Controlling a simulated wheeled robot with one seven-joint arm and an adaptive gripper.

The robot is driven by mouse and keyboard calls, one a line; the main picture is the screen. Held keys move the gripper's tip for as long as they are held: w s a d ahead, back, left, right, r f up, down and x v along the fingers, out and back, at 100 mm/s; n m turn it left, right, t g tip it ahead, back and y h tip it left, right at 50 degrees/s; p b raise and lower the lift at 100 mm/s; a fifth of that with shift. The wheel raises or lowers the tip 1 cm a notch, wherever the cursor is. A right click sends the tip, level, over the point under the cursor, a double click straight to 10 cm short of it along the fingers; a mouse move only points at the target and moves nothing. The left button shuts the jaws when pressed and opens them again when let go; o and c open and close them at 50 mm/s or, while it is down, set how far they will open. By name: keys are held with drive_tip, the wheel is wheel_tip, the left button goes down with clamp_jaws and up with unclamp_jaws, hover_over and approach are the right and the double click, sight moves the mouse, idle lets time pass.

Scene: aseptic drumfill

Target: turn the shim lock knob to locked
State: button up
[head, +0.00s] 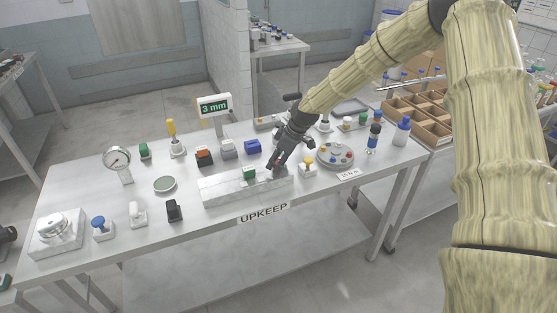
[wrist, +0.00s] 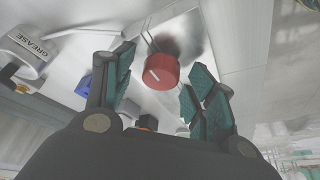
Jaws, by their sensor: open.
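The red knob (wrist: 162,72) shows in the wrist view with a white line on its face. The line runs slantwise in the picture. My gripper (wrist: 160,97) is open, with one teal-padded finger on each side of the knob and visible gaps between. The knob sits on a pale surface beyond the fingertips. In the head view my gripper (head: 276,165) points down at the right end of the long pale block (head: 235,190) on the table. The knob is mostly hidden by the gripper there. I cannot read any lock marking.
A green block (head: 249,174) sits on the long pale block, left of my gripper. A display (head: 214,107) reads 3 mm. A yellow-topped knob (head: 307,160) and a round grey plate (head: 335,155) stand close on the right.

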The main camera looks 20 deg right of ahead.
drive_tip(key=shift+c, duration=0.5)
drive_tip(key=c, duration=0.9)
drive_tip(key=shift+o, duration=0.2)
drive_tip(key=shift+m, duration=0.3)
drive_tip(key=m, duration=0.2)
drive_tip(key=m+t+h, duration=0.1)
drive_tip(key=m, duration=0.1)
drive_tip(key=shift+a+h+b, duration=0.1)
drive_tip(key=shift+h+b, duration=0.2)
drive_tip(key=m, duration=0.2)
drive_tip(key=m+h, duration=0.1)
drive_tip(key=m, duration=0.1)
drive_tip(key=shift+a+r+m+t+h, duration=0.1)
drive_tip(key=shift+m+t+h, duration=0.2)
drive_tip(key=m+h, duration=0.2)
drive_tip(key=m, duration=0.3)
drive_tip(key=shift+a, duration=0.1)
drive_tip(key=shift+m+g+h+p, duration=0.35)
drive_tip(key=shift+m+g+h, duration=0.2)
drive_tip(key=shift+m, duration=1.25)
